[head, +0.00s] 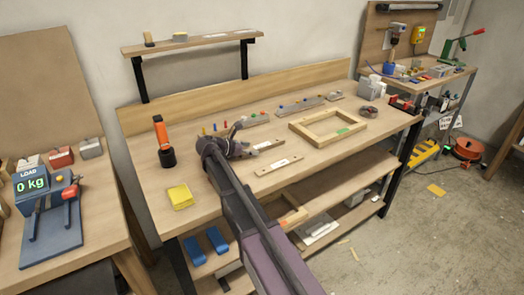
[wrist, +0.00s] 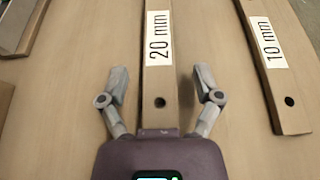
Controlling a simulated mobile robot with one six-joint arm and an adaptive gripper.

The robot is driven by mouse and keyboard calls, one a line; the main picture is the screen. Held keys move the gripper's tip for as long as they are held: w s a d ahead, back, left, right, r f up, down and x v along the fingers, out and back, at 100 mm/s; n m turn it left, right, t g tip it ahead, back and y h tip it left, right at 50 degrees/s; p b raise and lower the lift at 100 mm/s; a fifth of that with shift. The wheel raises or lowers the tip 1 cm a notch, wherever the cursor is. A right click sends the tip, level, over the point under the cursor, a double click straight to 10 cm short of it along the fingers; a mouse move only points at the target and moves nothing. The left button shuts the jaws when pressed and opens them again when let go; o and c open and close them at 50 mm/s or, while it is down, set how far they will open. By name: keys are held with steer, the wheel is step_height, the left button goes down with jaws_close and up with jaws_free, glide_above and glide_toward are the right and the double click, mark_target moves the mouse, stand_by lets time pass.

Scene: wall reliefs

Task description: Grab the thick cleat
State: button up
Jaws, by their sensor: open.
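The thick cleat (wrist: 159,85), a wooden strip labelled "20 mm" with a dark hole near its close end, lies flat on the bench. In the wrist view it runs between the two fingers of my gripper (wrist: 160,76). The fingers are spread, with a gap on each side of the strip. A second cleat (wrist: 277,85), labelled "10 mm", lies to the right, outside the fingers. In the head view my gripper (head: 246,143) is low over the bench, hiding part of the thick cleat (head: 268,145); the 10 mm cleat (head: 279,165) lies nearer the front edge.
A wooden frame (head: 328,127) lies to the right on the workbench. An orange-handled tool (head: 162,142) and a yellow pad (head: 180,196) are to the left. Small coloured parts stand behind my gripper. Another strip (wrist: 18,22) shows at the wrist view's upper left.

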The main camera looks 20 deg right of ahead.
steer(key=shift+x, duration=0.9)
jaws_close()
